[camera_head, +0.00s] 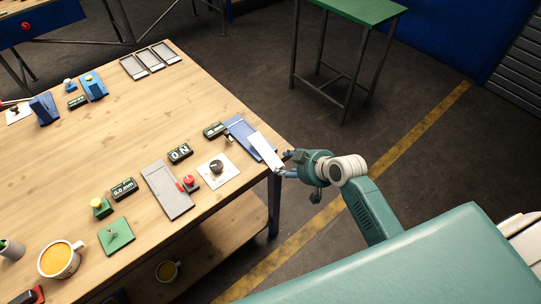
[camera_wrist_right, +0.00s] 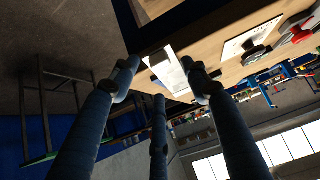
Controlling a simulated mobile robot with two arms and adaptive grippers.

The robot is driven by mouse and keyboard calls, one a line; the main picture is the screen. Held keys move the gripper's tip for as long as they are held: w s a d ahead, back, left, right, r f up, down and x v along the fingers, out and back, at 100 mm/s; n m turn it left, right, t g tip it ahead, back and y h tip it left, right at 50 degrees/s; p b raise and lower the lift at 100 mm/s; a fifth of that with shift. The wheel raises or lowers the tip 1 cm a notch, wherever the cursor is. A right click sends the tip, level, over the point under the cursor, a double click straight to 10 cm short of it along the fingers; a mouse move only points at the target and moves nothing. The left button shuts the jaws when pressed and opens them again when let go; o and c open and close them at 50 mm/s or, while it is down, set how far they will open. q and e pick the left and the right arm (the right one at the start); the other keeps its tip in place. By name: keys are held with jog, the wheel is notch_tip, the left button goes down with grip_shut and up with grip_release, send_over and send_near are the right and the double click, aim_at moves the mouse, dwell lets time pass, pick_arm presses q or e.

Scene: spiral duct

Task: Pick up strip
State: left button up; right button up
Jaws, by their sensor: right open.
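A pale, flat strip (camera_head: 263,148) lies at the near right corner of the wooden table, partly over a blue device (camera_head: 238,128), with its end toward the table edge. My right gripper (camera_head: 285,164) is at that end, just off the table corner. In the right wrist view its blue fingers (camera_wrist_right: 159,76) are spread open, and the strip (camera_wrist_right: 170,72) shows between and beyond the fingertips. I cannot tell whether a finger touches it. My left gripper is not in view.
The wooden table (camera_head: 130,155) carries displays, a red button (camera_head: 190,182), a dial plate (camera_head: 217,170), grey trays (camera_head: 150,62) and an orange-filled cup (camera_head: 60,260). A green-topped table (camera_head: 362,10) stands behind.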

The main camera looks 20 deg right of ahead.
aim_at(280, 166)
jog(key=shift+p+x, duration=0.6)
jog(key=shift+x, duration=1.65)
jog(key=shift+s, duration=0.15)
grip_shut()
